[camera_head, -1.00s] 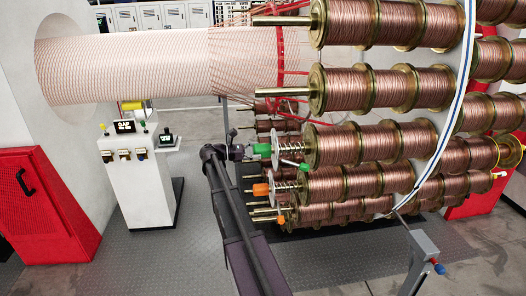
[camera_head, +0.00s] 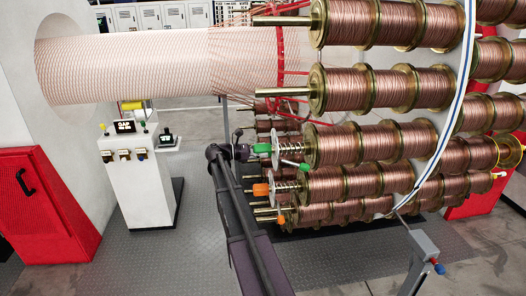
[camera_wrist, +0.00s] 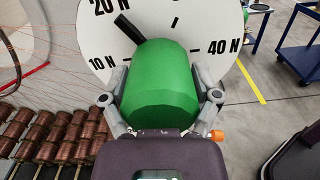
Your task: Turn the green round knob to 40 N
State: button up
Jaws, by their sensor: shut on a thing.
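The green round knob (camera_head: 263,148) sits at the left end of a copper spool's shaft in the head view. In the wrist view the knob (camera_wrist: 160,85) fills the middle, in front of a white dial (camera_wrist: 215,25) marked 10 N, 20 N and 40 N. The 40 N mark is at the right. My gripper (camera_wrist: 160,78) has one finger on each side of the knob and is shut on it. Part of the dial is hidden by the knob.
An orange knob (camera_head: 261,190) is just below the green one. Rows of copper spools (camera_head: 370,145) stand close on the right. A white control stand (camera_head: 140,180) is at the left, and a grey post (camera_head: 424,245) is at the front right. Floor is open between.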

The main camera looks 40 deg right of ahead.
jog(key=shift+d+m, duration=0.1)
jog(key=shift+m, duration=0.3)
jog(key=m, duration=1)
jog(key=shift+m, duration=0.3)
jog(key=m, duration=0.6)
jog(key=shift+f, duration=0.15)
jog(key=m, duration=0.6)
jog(key=shift+m, duration=0.3)
jog(key=o, duration=1)
jog(key=shift+s+f, duration=0.1)
jog(key=shift+c, duration=0.2)
